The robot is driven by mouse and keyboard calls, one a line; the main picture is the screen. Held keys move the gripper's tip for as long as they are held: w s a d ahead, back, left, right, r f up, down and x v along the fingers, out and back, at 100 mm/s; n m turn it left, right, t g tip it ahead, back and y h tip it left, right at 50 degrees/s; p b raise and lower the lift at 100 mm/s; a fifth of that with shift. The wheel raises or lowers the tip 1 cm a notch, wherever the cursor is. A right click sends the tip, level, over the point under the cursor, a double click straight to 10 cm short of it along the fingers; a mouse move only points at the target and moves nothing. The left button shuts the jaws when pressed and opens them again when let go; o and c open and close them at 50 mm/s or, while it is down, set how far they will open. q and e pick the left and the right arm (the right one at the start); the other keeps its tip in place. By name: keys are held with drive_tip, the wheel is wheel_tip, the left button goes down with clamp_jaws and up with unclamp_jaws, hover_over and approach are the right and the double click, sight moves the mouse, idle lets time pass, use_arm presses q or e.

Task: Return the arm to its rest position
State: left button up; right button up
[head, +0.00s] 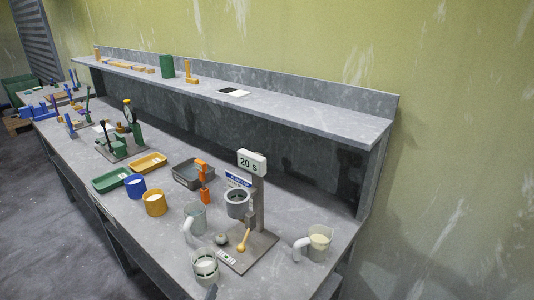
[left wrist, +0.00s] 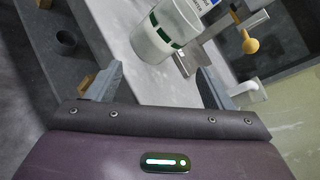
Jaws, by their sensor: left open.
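In the left wrist view my left gripper (left wrist: 160,88) is open, its two grey fingers apart with nothing between the tips. A translucent cup with a dark green band (left wrist: 165,32) stands beyond the fingers, apart from them as far as I can tell. In the head view this cup (head: 205,267) stands at the front edge of the bench, left of the press stand (head: 258,205) with its "20 s" sign. A small grey tip at the bottom edge below the cup may be part of my left gripper; the rest of it is out of that view. My right gripper shows in neither view.
A yellow-ball lever (head: 243,240) is at the press base. Handled mugs stand left (head: 197,218) and right (head: 319,242) of the press. A blue cup (head: 135,189), a yellow cup (head: 155,205) and several trays are farther left. A raised shelf (head: 290,110) runs behind. Floor left of the bench is open.

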use_arm(q)
drive_tip(key=s+a+r+n+g, duration=0.1)
drive_tip(key=s+n+g, duration=0.6)
drive_tip(key=n, duration=0.6)
drive_tip(key=s+a+r+n+g, duration=0.15)
drive_tip(key=s+n+g, duration=0.25)
drive_tip(key=s+n, duration=0.7)
wheel_tip(320, 180, down, 28)
drive_tip(key=n+g, duration=0.2)
drive_tip(key=n, duration=0.1)
drive_tip(key=s+a+f+g+y, duration=0.1)
drive_tip(key=s+a+f, duration=0.2)
drive_tip(key=s+f, duration=1.7)
drive_tip(key=shift+m, duration=0.3)
